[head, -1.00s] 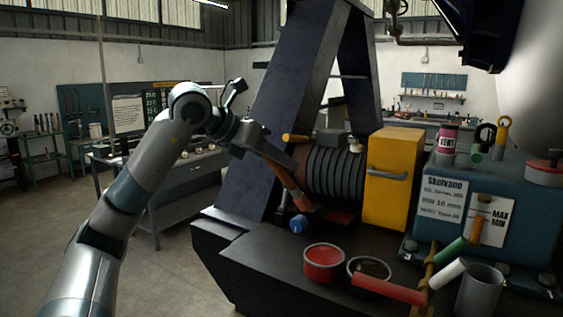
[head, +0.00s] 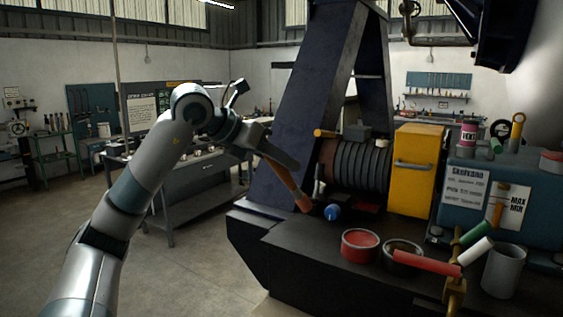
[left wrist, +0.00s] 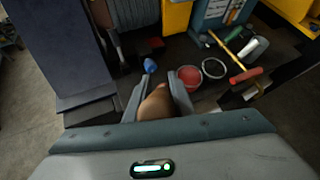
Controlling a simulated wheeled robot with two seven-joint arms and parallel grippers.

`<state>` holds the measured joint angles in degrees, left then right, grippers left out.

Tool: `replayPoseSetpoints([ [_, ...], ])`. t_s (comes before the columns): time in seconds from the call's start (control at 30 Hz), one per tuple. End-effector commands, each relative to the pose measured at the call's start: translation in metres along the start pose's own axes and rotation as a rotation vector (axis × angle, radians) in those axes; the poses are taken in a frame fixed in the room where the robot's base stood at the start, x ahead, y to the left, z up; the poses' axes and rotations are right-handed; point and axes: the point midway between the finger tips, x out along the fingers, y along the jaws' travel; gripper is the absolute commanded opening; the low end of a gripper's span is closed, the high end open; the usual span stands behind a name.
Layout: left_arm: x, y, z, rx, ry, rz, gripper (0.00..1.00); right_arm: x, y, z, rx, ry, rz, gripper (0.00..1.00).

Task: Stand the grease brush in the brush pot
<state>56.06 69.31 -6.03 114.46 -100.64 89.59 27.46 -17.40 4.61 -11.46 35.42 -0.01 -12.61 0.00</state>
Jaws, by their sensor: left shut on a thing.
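My left gripper (head: 284,164) is shut on the grease brush (head: 293,190), which has an orange-brown shaft and slants down to the right in the head view. The brush hangs in front of the dark frame, its lower end left of a blue knob. In the left wrist view a brown part of the brush (left wrist: 155,105) shows between the fingers (left wrist: 160,82). A grey, open-topped cup (head: 503,272), which looks like the brush pot, stands upright at the right of the dark bench, well apart from the brush. My right gripper is not in view.
A red-filled tin (head: 360,245) and a dark-filled tin (head: 402,257) stand on the bench between brush and cup. A rack with red, white and green handles (head: 455,285) stands just left of the cup. The blue knob (head: 332,212) is near the brush.

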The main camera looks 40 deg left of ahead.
Motion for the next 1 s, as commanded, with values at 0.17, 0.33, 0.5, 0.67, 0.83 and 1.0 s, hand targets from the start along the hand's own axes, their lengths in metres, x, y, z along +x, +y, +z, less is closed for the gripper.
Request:
replayPoseSetpoints([
  [0.17,0.006,-0.006,-0.01,0.011,0.005,-0.015,0.0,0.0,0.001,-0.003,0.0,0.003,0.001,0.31],
  [0.33,0.01,-0.012,-0.018,0.021,0.008,-0.029,0.0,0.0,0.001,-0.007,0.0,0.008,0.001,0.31],
  [0.5,0.017,-0.019,-0.03,0.035,0.012,-0.048,0.0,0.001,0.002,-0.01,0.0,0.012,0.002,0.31],
  [0.67,0.025,-0.03,-0.045,0.054,0.017,-0.076,0.0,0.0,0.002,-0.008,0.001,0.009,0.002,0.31],
  [0.83,0.042,-0.051,-0.075,0.088,0.03,-0.127,0.0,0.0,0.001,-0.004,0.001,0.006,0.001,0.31],
  [1.0,0.065,-0.081,-0.118,0.138,0.042,-0.204,0.0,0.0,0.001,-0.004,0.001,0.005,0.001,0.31],
])
